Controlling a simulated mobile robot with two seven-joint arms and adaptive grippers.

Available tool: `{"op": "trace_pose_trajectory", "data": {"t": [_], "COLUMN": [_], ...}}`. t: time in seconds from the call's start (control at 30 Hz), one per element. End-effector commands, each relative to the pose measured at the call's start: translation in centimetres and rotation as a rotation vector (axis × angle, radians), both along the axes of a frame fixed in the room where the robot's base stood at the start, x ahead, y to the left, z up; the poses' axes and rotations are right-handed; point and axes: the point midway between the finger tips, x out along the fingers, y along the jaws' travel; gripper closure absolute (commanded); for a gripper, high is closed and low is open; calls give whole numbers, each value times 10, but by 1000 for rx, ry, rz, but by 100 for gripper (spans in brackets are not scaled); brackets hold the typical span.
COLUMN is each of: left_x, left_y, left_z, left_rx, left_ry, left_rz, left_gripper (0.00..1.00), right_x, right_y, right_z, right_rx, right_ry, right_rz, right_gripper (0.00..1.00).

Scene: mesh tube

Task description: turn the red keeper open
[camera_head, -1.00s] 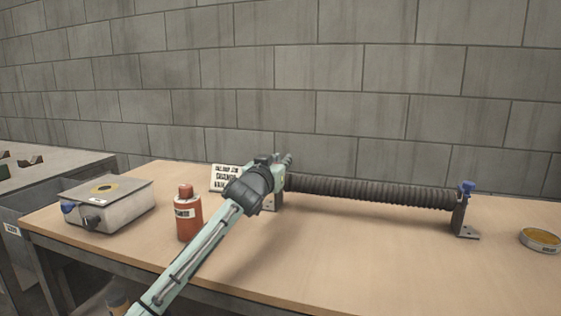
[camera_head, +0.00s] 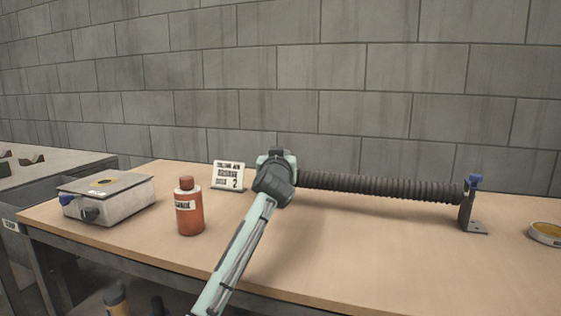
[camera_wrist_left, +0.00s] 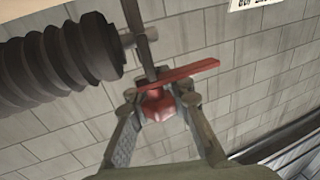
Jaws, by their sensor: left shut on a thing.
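The red keeper (camera_wrist_left: 195,73) is a flat red bar with a rounded red hub, in the left wrist view, at the end of a grey metal bracket. My left gripper (camera_wrist_left: 160,97) has its two fingers on either side of the hub and is shut on it. In the head view my left gripper (camera_head: 276,160) is at the left end of the dark ribbed tube (camera_head: 385,187), and my wrist hides the red keeper there. The tube's end also shows in the wrist view (camera_wrist_left: 60,62). A blue keeper (camera_head: 475,181) sits atop the right bracket (camera_head: 466,212). My right gripper is out of view.
On the wooden table (camera_head: 350,250) stand a red bottle (camera_head: 190,212), a grey box (camera_head: 108,197) and a white sign (camera_head: 228,176) left of my arm. A round dish (camera_head: 545,234) lies at the far right. A block wall rises behind. The front middle is clear.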

Motion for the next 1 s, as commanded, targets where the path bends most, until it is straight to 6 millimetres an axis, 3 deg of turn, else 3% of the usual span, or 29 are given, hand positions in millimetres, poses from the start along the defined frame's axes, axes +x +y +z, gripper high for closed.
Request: {"op": "trace_pose_trajectory", "data": {"t": [0.23,0.27,0.43,0.77,1.0], "left_x": [0,0,0,-3,-38], "left_y": [0,0,0,0,1], "left_z": [1,1,1,0,-1], "left_rx": [0,0,0,0,-3], "left_ry": [0,0,0,1,0], "left_rz": [-1,-1,-1,-1,-3], "left_gripper": [100,80,61,61,61], "right_x": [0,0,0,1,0], "right_y": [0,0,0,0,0], "right_z": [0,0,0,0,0], "right_rx": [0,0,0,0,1], "right_ry": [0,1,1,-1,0], "right_rz": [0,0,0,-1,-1], "right_gripper": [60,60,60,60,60]}}
